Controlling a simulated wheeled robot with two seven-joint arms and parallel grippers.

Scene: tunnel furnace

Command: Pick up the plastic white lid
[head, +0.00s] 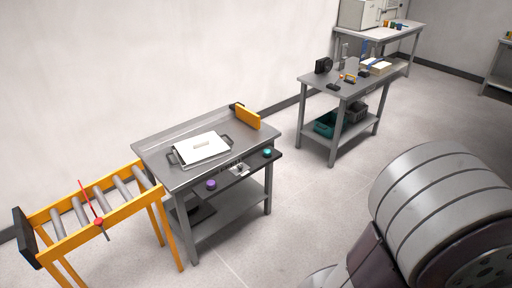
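The white lid (214,149) lies flat on a tray with dark side handles (173,158), on top of the grey metal table (160,136) left of centre. A small raised grip shows on the middle of the lid. Neither of my grippers is in the head view. A large grey rounded part of my own body fills the lower right corner and hides the floor there.
A yellow roller conveyor (100,232) with a red bar stands against the table's left end. A yellow block (247,118) sits at the table's back right. A second table (343,88) with tools stands further back. The floor (310,200) between is clear.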

